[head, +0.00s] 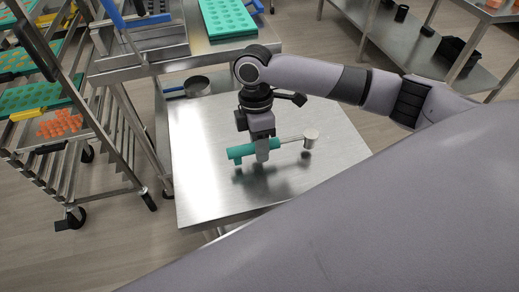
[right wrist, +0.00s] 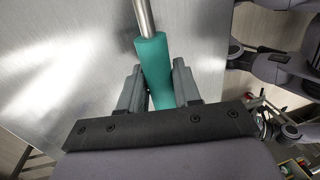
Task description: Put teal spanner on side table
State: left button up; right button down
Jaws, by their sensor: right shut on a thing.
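The teal spanner has a teal handle (head: 241,152) and a thin metal shaft ending in a grey cylindrical head (head: 310,138). My right gripper (head: 262,155) points down over the side table (head: 205,195) and is shut on the spanner's teal handle. The spanner lies roughly level, with a dark reflection or shadow below it on the steel top. I cannot tell whether it touches the surface. In the right wrist view the teal handle (right wrist: 154,65) sits between the two fingers (right wrist: 158,88), with the metal shaft running up. My left gripper is not in view.
A pan (head: 197,86) sits at the table's back left. Behind is a steel machine bench (head: 225,48) with a teal mould tray (head: 228,18). A wheeled rack (head: 75,150) with trays stands left. The table's front and right are clear. A steel shelf unit (head: 415,45) stands back right.

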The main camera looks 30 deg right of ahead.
jog(key=shift+f, duration=1.1)
jog(key=c, duration=0.8)
grip_release()
jog(key=r, duration=0.4)
jog(key=w+r, duration=0.1)
jog(key=r, duration=0.3)
jog(key=w+r, duration=0.1)
jog(key=r, duration=0.3)
jog(key=shift+w+d, duration=0.15)
jog(key=shift+d, duration=0.1)
